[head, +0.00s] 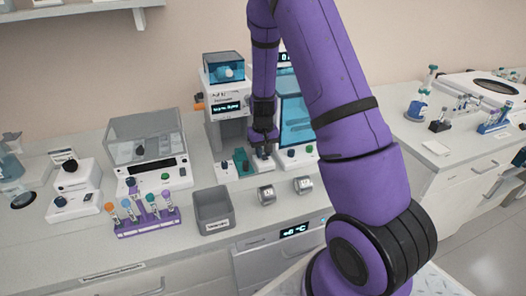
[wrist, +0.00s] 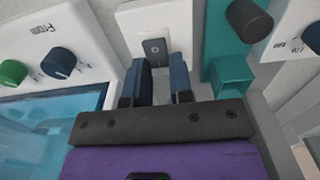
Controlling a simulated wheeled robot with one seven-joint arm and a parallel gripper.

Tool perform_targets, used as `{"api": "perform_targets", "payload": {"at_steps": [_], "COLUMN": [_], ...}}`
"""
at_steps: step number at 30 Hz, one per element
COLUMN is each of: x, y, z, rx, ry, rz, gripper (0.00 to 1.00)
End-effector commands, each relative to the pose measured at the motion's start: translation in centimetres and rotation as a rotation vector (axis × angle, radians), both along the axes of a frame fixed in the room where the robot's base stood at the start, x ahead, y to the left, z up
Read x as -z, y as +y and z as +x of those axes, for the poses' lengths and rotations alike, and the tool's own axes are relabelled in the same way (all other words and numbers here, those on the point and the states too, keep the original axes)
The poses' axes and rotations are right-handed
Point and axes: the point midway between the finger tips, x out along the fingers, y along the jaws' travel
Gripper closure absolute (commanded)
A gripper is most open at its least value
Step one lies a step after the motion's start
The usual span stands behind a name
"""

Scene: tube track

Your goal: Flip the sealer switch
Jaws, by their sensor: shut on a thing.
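The switch is a dark grey piece with a small mark, set in a white plate (wrist: 157,22), in the wrist view (wrist: 154,46). In the head view its white base (head: 263,163) shows on the counter under my fingertips. My gripper (head: 263,145) points down at it in front of the white machine. In the wrist view, the two blue-grey fingers of my gripper (wrist: 164,80) stand close on either side of the switch, with a narrow gap between them. They are shut on the switch. The grip contact itself is partly hidden by the fingers.
A teal block (wrist: 230,75) stands close beside the plate. A control panel with green and blue knobs (wrist: 58,62) is on the other side. A grey bin (head: 212,207) and a purple tube rack (head: 147,222) stand towards the counter's front.

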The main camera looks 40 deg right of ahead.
Motion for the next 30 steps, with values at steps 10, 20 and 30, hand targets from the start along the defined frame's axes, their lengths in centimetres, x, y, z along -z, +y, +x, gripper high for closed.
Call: {"api": "perform_targets", "payload": {"at_steps": [10,20,30], "x": [-0.15,-0.26,-0.3], "y": [0.05,0.14,0.24], "z": [-0.5,-0.79,-0.8], "rx": [0.003,0.001,-0.001], "ry": [-0.148,-0.298,-0.315], "rz": [-0.04,-0.086,-0.091], "gripper": [1.0,1.0,1.0]}}
